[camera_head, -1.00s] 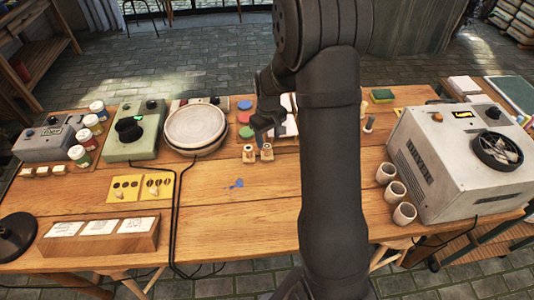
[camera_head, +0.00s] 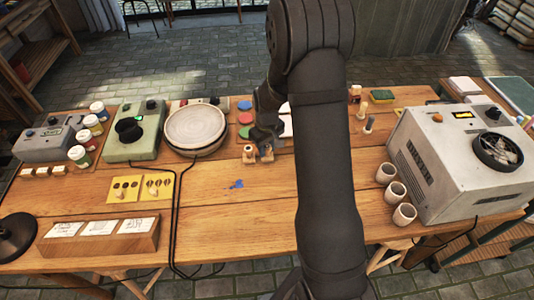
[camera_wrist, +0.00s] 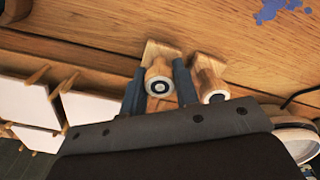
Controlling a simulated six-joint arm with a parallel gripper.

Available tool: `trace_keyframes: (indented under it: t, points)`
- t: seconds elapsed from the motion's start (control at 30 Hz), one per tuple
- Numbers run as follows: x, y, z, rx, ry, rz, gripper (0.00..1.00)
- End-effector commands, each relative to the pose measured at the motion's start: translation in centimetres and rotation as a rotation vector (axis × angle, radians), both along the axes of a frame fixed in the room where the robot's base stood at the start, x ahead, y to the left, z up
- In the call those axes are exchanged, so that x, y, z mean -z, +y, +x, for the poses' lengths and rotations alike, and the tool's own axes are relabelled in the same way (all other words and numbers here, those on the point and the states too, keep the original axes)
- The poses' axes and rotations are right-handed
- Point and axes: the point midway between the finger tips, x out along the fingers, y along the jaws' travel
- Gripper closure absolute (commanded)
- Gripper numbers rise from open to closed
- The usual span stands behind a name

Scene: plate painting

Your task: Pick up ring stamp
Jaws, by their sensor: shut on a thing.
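Two wooden stamps stand side by side on the table. The right one in the head view, taken as the ring stamp (camera_head: 268,156), shows in the wrist view as a wooden block with a pale round end (camera_wrist: 160,78) marked by a dark spot and ring. My gripper (camera_wrist: 158,95) is shut on it, one blue-grey finger on each side. The block still appears to be at the tabletop. The other stamp (camera_head: 249,155) stands close beside it, just outside my finger; it also shows in the wrist view (camera_wrist: 210,82). My gripper partly hides the held stamp in the head view.
Blue paint (camera_head: 236,184) marks the table in front of the stamps. A round turntable (camera_head: 194,128) stands to the left, with colored discs (camera_head: 246,118) behind the stamps. Small cups (camera_head: 395,193) and a grey kiln-like box (camera_head: 455,160) are at right. The front middle table is clear.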

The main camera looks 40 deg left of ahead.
Motion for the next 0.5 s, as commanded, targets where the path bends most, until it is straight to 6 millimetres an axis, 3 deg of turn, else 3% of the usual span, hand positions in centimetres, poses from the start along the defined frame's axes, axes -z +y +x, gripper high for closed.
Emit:
trace_keyframes:
  t: [0.27,0.5]
  points:
    - [-0.5,0.0,0.0,0.000,-0.001,0.002,0.94]
    - [-3.5,0.1,0.1,0.000,-0.003,0.003,0.94]
